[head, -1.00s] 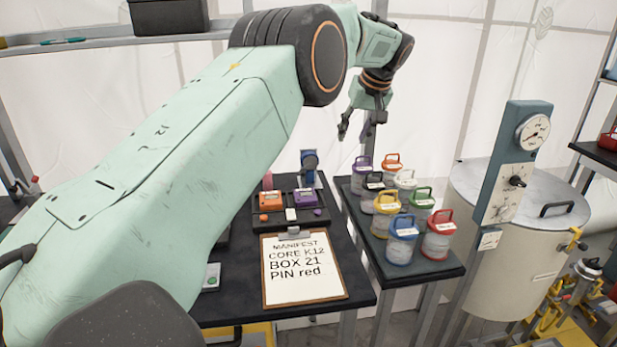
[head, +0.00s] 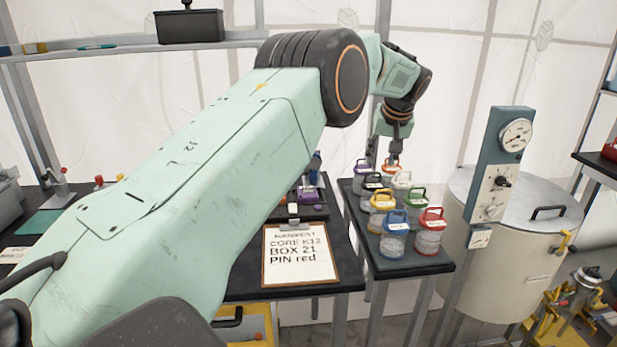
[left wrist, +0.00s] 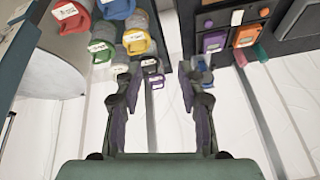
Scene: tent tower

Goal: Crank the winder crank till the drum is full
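I cannot make out a winder crank or its drum for certain in either view. A small blue upright device (head: 316,162) stands at the back of the dark table, mostly hidden behind my left arm. A blue part also shows beside the right finger in the left wrist view (left wrist: 201,76). My left gripper (head: 385,158) hangs over the far end of the jar table, behind the jars. In the left wrist view its two fingers (left wrist: 155,100) are apart with nothing held between them. My right gripper is in neither view.
Several jars with coloured handles, such as a blue one (head: 394,238) and a red one (head: 430,232), crowd a narrow table (head: 405,267). A manifest clipboard (head: 299,256) lies on the dark table. A gauge panel (head: 501,165) and large drum-shaped vessel (head: 540,265) stand right.

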